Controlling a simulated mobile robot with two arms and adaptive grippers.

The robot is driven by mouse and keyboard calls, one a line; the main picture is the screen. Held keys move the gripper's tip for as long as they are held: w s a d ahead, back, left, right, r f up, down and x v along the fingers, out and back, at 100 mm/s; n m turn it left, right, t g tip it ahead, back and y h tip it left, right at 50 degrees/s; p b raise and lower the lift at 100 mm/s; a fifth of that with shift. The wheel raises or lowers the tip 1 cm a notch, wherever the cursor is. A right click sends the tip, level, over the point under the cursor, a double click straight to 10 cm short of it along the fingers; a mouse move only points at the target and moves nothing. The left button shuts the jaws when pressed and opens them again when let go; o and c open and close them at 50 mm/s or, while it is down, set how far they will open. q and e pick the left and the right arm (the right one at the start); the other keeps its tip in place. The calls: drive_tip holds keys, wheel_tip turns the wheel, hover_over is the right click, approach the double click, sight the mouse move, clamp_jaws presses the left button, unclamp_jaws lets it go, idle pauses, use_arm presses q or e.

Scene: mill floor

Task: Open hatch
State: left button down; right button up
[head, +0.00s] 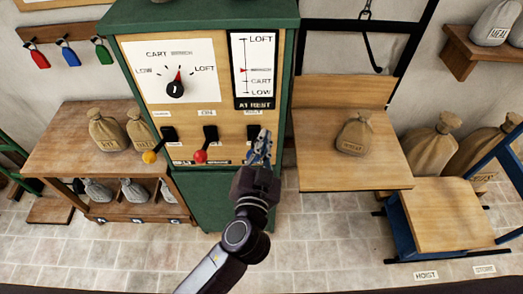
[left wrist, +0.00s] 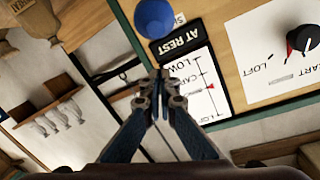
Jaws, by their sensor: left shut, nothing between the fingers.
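The green and wood control cabinet (head: 215,120) stands in the middle of the head view. Along its lower front are a yellow-knobbed lever (head: 150,157), a red-knobbed lever (head: 200,156) and a third black lever mount (head: 253,131). Their small labels are too blurred to read surely, so I cannot tell which works the hatch. My left gripper (head: 262,147) is shut and empty, in front of the third lever's place. In the left wrist view a blue knob (left wrist: 155,18) lies beyond the fingertips (left wrist: 160,82), apart from them. No hatch can be made out for sure.
The cabinet carries a dial (head: 175,88) and a gauge reading AT REST (head: 254,104). A sack (head: 355,135) rests on a wooden platform (head: 340,177) at right, beside a blue-framed cart (head: 440,215). A bench (head: 75,140) with sacks stands at left. Tiled floor is clear in front.

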sight(257, 160)
use_arm(q)
drive_tip(key=f, duration=0.1)
drive_tip(key=s+a+f+b, duration=0.1)
drive_tip(key=f, duration=0.1)
drive_tip(key=shift+s+a, duration=0.1)
drive_tip(key=shift+a, duration=0.05)
drive_tip(key=shift+s+a+f, duration=0.2)
drive_tip(key=shift+s+a, duration=0.1)
